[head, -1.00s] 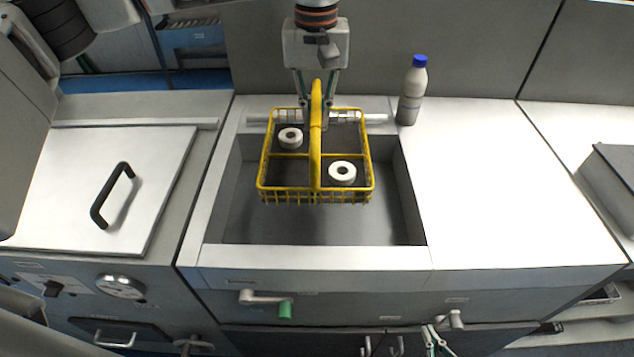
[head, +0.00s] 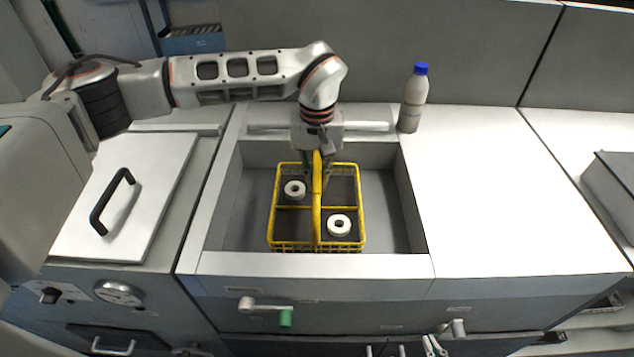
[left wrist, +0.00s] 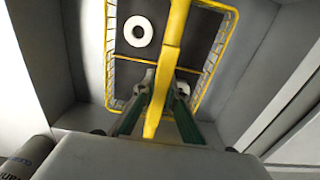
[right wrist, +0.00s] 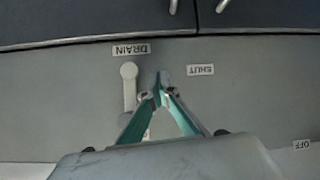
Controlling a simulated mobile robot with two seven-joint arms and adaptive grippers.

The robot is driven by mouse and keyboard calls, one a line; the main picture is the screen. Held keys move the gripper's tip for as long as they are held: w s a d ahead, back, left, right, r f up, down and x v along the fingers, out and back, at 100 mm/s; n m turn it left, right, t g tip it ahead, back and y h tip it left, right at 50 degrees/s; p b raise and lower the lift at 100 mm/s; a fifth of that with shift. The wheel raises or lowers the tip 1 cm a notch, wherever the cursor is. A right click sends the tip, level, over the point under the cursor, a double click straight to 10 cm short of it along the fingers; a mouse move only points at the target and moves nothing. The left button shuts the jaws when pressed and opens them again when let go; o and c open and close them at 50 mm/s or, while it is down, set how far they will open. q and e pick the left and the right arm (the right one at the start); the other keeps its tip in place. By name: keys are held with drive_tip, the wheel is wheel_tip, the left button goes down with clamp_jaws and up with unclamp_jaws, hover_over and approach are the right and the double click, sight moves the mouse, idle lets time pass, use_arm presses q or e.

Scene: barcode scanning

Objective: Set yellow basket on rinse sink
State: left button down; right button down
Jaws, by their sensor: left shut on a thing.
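The yellow wire basket (head: 317,207) is down inside the rinse sink (head: 233,207), below its rim. Whether it rests on the floor cannot be told. It holds two white rings (head: 339,225), in its back-left and front-right compartments. My left gripper (head: 317,172) is shut on the basket's tall centre handle, and the left wrist view shows its fingers (left wrist: 160,95) on both sides of the yellow bar. My right gripper (right wrist: 163,93) is empty, with fingertips together, in front of the cabinet panel by the DRAIN and SHUT labels. It shows partly at the head view's bottom edge (head: 434,347).
A blue-capped bottle (head: 413,98) stands at the sink's back-right corner. A flat lid with a black handle (head: 112,202) is left of the sink. The white counter (head: 500,190) to the right is clear.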

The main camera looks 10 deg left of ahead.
use_arm(q)
drive_tip(key=shift+w+f, duration=0.1)
drive_tip(key=shift+f, duration=0.55)
drive_tip(key=c, duration=2.1)
unclamp_jaws()
drive_tip(key=shift+f, duration=0.15)
wheel_tip(320, 180, up, 12)
drive_tip(key=shift+r, duration=0.1)
drive_tip(key=shift+s, duration=0.2)
